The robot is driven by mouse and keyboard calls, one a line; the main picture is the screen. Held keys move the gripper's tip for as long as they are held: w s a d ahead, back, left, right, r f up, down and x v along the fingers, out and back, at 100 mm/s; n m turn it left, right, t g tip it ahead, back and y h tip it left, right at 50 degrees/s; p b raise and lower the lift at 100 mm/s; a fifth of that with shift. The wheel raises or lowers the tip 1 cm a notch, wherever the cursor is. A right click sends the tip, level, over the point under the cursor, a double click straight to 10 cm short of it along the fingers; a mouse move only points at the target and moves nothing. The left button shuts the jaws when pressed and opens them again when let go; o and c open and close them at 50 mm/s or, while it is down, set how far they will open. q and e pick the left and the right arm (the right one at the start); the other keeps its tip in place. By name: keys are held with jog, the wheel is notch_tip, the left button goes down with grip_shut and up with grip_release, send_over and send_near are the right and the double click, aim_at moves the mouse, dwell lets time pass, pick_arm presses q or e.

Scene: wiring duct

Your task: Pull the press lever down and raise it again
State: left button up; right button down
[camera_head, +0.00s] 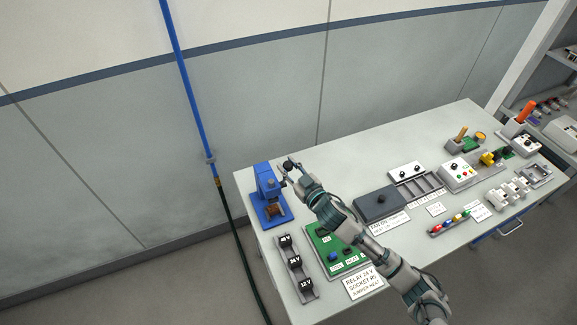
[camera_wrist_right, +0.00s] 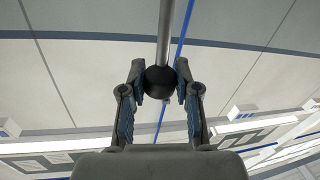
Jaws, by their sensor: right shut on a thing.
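The blue press (camera_head: 268,192) stands at the left end of the workbench, with a brown part (camera_head: 274,209) low on its front. My right gripper (camera_head: 289,170) is beside the upper right of the press. In the right wrist view the gripper (camera_wrist_right: 160,85) has its two fingers on either side of the black ball knob (camera_wrist_right: 160,80) at the end of the grey lever rod (camera_wrist_right: 165,35), and it is shut on the knob. The knob (camera_head: 287,166) also shows in the head view, close to the press top. My left gripper is in neither view.
A green board (camera_head: 322,240) and a rack of labelled blocks (camera_head: 295,262) lie in front of the press. A dark grey box (camera_head: 380,203) and a switch box (camera_head: 459,173) stand further right. A blue pipe (camera_head: 190,90) runs down the wall behind.

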jog(key=shift+b, duration=0.35)
pick_arm(q)
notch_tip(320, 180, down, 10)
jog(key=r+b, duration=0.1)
jog(key=b, duration=0.8)
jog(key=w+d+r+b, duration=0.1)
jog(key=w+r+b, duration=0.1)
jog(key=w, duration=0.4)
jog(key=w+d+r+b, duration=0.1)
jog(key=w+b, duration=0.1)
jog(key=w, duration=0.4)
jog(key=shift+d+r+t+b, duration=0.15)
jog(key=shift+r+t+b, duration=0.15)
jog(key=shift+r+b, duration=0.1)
pick_arm(e)
jog(key=s+d+f+n+t+y, duration=0.1)
jog(key=s+d+f+t+y, duration=0.1)
jog(key=s, duration=0.5)
jog(key=shift+s+d+f+n+t+y, duration=0.25)
jog(key=shift+f+t+y, duration=0.45)
jog(key=shift+f+t, duration=0.8)
jog(key=shift+w+a+f+g, duration=0.1)
jog(key=shift+f+g, duration=0.2)
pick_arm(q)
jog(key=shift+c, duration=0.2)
